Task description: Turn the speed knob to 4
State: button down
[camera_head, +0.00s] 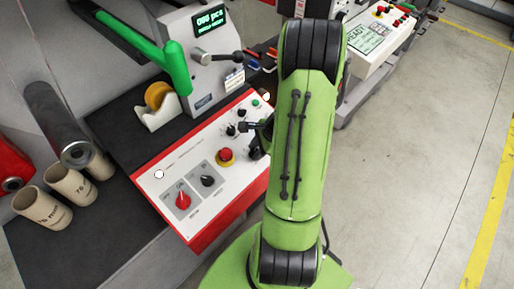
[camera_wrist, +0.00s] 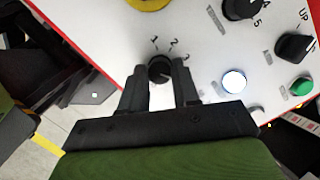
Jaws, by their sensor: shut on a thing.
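My gripper (camera_wrist: 160,78) is over the white control panel (camera_wrist: 205,65) in the wrist view, one finger on each side of a small black knob (camera_wrist: 160,68). It is shut on this knob. The numbers 1, 2 and 3 show around the knob's far side; its other marks and its pointer are hidden or unclear. A second black knob (camera_wrist: 241,9) with 4 and 5 beside it is at the top edge. I cannot read which knob is labelled speed. In the head view my gripper (camera_head: 257,136) is at the panel's right side, partly behind my green arm.
A red emergency button (camera_head: 225,154), a red rotary switch (camera_head: 183,201) and a black selector (camera_head: 207,181) are on the panel. A green button (camera_wrist: 301,86) and a lit white button (camera_wrist: 234,81) are right of my fingers.

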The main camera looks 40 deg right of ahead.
dwell(0.3)
jog(key=c, duration=0.8)
grip_release()
jog(key=p+v, duration=0.3)
jog(key=v, duration=1.2)
jog(key=shift+s+d+r+p, duration=0.1)
jog(key=shift+s+r+p, duration=0.1)
jog(key=shift+r+p, duration=0.2)
